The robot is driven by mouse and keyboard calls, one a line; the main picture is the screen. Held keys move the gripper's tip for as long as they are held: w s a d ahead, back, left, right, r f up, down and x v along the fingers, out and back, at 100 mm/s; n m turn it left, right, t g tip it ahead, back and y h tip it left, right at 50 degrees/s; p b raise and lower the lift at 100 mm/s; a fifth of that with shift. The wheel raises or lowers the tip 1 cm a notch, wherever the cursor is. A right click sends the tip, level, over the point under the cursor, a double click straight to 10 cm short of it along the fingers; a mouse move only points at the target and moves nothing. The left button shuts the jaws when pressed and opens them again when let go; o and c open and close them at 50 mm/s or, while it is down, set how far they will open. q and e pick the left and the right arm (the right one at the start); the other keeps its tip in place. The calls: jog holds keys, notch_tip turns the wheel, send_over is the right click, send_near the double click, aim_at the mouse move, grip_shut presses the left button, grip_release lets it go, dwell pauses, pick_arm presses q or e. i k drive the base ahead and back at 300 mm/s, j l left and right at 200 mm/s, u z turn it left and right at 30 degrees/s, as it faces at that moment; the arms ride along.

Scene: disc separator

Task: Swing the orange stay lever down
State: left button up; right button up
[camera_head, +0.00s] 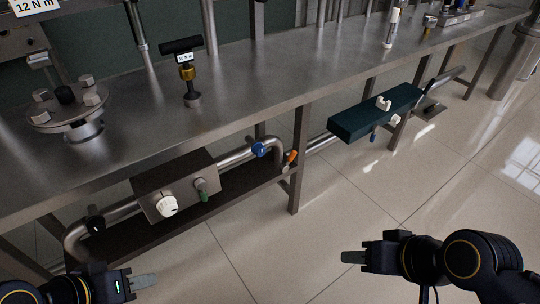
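The small orange lever (291,157) is tilted upward beside a bench leg, near the bend of the pipe below the bench top. Its pivot is too small to make out. My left gripper (143,281) is low at the lower left, in front of the bench and well apart from the lever. My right gripper (354,257) is over the floor, below and to the right of the lever, and points left. Neither gripper touches anything I can see.
A grey box (176,186) with a white knob (167,206) and a green lever (201,189) sits on the pipe. A blue valve (259,150) is left of the orange lever. A dark teal box (360,120) juts out at right. The floor (260,245) between my grippers is clear.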

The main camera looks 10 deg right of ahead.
aim_at(285, 168)
jog(key=l+u, duration=0.15)
jog(key=u, duration=0.3)
jog(key=i+l+u, duration=0.1)
jog(key=u, duration=0.3)
jog(key=l+u, duration=0.2)
jog(key=u, duration=0.25)
jog(key=l+u, duration=0.15)
jog(key=u, duration=0.3)
jog(key=l+u, duration=0.15)
jog(key=u, duration=0.3)
jog(key=k+l+u, duration=0.35)
jog(key=l, duration=0.3)
jog(key=k+l+u, duration=0.35)
jog(key=k+l, duration=0.15)
jog(key=k+l+u, duration=0.35)
jog(key=k+l, duration=0.7)
jog(key=k, duration=0.25)
